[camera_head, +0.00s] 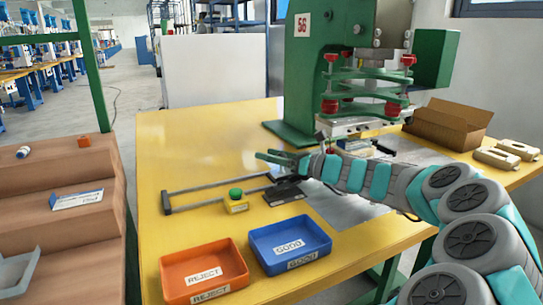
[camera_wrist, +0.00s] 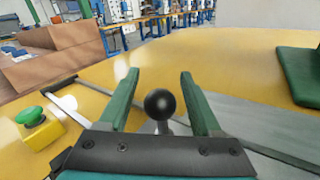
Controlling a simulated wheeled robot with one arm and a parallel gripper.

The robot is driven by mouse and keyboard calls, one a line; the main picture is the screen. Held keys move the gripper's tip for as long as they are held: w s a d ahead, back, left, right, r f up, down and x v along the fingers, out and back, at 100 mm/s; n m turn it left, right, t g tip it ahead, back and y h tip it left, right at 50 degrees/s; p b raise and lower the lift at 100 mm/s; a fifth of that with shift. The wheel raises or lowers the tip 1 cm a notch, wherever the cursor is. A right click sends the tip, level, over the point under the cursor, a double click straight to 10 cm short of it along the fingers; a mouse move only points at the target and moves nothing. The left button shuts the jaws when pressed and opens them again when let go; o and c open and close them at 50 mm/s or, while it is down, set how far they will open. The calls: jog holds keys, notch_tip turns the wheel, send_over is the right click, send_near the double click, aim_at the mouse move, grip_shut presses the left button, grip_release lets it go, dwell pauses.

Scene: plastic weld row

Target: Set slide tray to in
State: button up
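The slide tray seems to be the flat grey plate (camera_head: 350,208) on the yellow table, reaching from the press towards the front; it also shows at the right in the wrist view (camera_wrist: 262,122). My arm hides part of it. A round black knob (camera_wrist: 160,103) on a short stem stands between my gripper's two green fingers (camera_wrist: 158,76), with a gap on each side. My gripper (camera_head: 267,155) is open, left of the press and low over the table. The knob cannot be made out in the head view.
A grey rail frame (camera_head: 215,200) extends left. A green button on a yellow box (camera_head: 236,204) stands close to my gripper. A blue GOOD bin (camera_head: 258,238) and an orange REJECT bin (camera_head: 180,270) are in front. The green press (camera_head: 330,60) stands behind. The table's back left is clear.

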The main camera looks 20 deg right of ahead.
grip_shut()
dwell(0.3)
dwell(0.9)
